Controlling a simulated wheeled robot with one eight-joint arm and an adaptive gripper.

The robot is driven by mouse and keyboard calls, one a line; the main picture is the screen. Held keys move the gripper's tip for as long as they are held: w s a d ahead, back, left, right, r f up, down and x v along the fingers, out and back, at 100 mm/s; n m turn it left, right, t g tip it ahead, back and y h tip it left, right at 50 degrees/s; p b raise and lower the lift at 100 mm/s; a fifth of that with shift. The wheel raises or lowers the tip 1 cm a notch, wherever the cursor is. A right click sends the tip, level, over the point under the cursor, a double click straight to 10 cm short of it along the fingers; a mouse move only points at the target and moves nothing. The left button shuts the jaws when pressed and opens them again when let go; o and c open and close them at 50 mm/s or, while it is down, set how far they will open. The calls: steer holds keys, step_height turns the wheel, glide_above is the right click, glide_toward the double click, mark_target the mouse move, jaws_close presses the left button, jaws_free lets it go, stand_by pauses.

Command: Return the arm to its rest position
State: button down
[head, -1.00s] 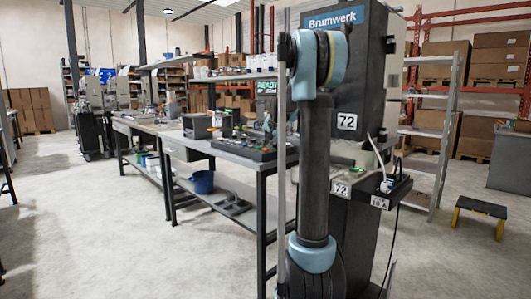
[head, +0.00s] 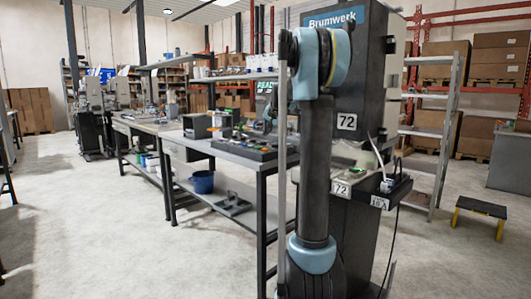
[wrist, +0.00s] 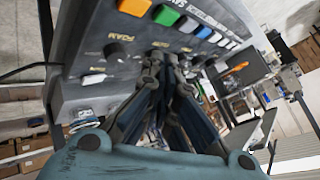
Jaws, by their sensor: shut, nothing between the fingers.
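My gripper (wrist: 165,62) shows in the wrist view with its dark fingers together and nothing between them. Beyond the fingertips is a grey control panel (wrist: 190,22) with a row of coloured buttons and dark knobs. I cannot tell whether the fingers touch it. In the head view my arm (head: 316,150) stands upright in the right middle, bent at the top, and its far end is mostly hidden behind the arm and a thin post.
The dark Brumwerk machine (head: 345,95) numbered 72 stands close behind my arm. A step stool (head: 481,208) is at right. The floor at left is clear.

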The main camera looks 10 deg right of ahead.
steer(key=s+a+f+n+g, duration=0.1)
steer(key=s+f, duration=0.2)
steer(key=s, duration=0.7)
steer(key=s+f+n+g, duration=0.1)
steer(key=s+f, duration=0.3)
steer(key=s, duration=0.6)
steer(key=s+a+f+n+g, duration=0.1)
steer(key=s+f+n, duration=0.15)
steer(key=s, duration=0.75)
steer(key=s+f+n+g+h, duration=0.1)
steer(key=s+f+g, duration=0.1)
steer(key=s+f, duration=0.8)
steer(key=s+d+f+n+g+h, duration=0.1)
steer(key=s+f, duration=0.8)
steer(key=s, duration=0.7)
steer(key=shift+s+d+f+g, duration=0.2)
steer(key=shift+s+f+g, duration=0.1)
steer(key=shift+f+g, duration=0.1)
steer(key=shift+w, duration=0.1)
steer(key=shift+w+f, duration=0.15)
steer(key=shift+w, duration=0.2)
